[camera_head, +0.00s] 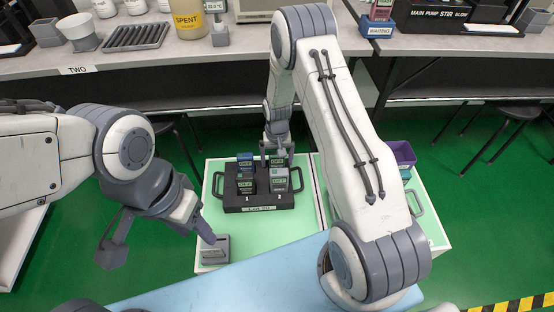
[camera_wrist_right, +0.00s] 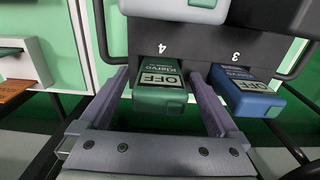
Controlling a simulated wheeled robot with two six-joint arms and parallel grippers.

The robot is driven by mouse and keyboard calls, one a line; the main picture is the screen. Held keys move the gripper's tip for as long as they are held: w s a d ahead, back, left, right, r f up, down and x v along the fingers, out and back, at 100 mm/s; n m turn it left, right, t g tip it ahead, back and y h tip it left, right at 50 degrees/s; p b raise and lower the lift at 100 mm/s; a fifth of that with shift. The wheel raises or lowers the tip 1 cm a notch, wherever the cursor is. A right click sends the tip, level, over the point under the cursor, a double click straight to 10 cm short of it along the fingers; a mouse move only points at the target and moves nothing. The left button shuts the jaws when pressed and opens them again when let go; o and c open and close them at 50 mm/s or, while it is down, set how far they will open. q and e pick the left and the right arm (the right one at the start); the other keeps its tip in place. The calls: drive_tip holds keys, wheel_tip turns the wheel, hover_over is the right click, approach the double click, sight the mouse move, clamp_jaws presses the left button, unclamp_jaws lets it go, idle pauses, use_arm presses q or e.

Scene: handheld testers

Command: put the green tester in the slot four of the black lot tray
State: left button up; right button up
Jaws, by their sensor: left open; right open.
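The black lot tray (camera_head: 262,207) lies on a pale green table top. The green tester (camera_wrist_right: 160,92) stands in the slot marked 4, its screen reading OFF; in the head view my right gripper partly hides it. My right gripper (camera_wrist_right: 158,80) is open, with one finger on each side of the green tester; whether they touch it I cannot tell. It also shows at the tray's far side in the head view (camera_head: 276,148).
A blue tester (camera_wrist_right: 247,90) stands in slot 3. Black handles flank the tray. A purple bin (camera_head: 402,152) is at the right, partly behind my right arm. A bench with bottles runs behind.

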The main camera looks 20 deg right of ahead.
wheel_tip(320, 180, up, 12)
drive_tip(key=p, duration=0.3)
drive_tip(key=shift+f+p, duration=0.15)
drive_tip(key=shift+p, duration=0.15)
drive_tip(key=s+a+r+n, duration=0.5)
drive_tip(key=s+a+r, duration=0.6)
drive_tip(key=a+r, duration=0.3)
drive_tip(key=s+a+r+n, duration=0.1)
drive_tip(key=s+r+n, duration=0.1)
drive_tip(key=s, duration=0.7)
drive_tip(key=s+r+n+y, duration=0.1)
drive_tip(key=s+r+n, duration=0.2)
drive_tip(key=s, duration=0.6)
drive_tip(key=shift+s+a+r+n, duration=0.15)
drive_tip(key=shift+a+r+n, duration=0.2)
drive_tip(key=shift+r, duration=0.6)
